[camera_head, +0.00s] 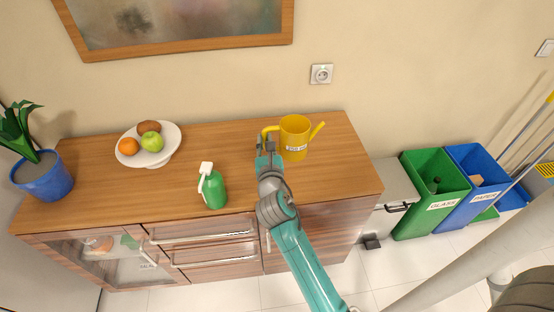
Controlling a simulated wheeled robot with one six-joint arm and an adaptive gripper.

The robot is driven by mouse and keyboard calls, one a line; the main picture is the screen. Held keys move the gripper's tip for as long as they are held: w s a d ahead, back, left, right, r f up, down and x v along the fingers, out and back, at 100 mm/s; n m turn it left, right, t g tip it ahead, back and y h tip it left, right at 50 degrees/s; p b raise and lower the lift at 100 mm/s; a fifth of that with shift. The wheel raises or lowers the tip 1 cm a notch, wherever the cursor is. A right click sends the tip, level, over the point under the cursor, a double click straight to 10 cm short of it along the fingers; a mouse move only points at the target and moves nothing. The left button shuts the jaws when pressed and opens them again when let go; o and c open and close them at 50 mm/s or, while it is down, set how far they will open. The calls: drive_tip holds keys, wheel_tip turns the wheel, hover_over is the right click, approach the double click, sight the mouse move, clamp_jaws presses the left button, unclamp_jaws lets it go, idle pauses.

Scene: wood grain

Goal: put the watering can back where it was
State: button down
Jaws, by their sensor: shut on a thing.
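The yellow watering can (294,138) is at the right part of the wooden sideboard top, near the wall, looking upright. Its spout points right and its handle is on the left. A small label is on its front. My gripper (267,146) is at the can's left side and shut on its handle. The fingers are small in this view and partly cover the handle. I cannot tell whether the can's base touches the sideboard or is slightly above it.
On the sideboard (335,186) stand a green spray bottle (216,190), a white fruit plate (171,141) and, far left, a blue plant pot (46,179). The top between bottle and wall is clear. Green (422,218) and blue (470,208) bins stand right.

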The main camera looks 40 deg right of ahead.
drive_tip(key=shift+f, duration=3.85)
drive_tip(key=shift+f, duration=0.1)
drive_tip(key=c, duration=1.2)
unclamp_jaws()
drive_tip(key=shift+o, duration=0.2)
drive_tip(key=v, duration=1.2)
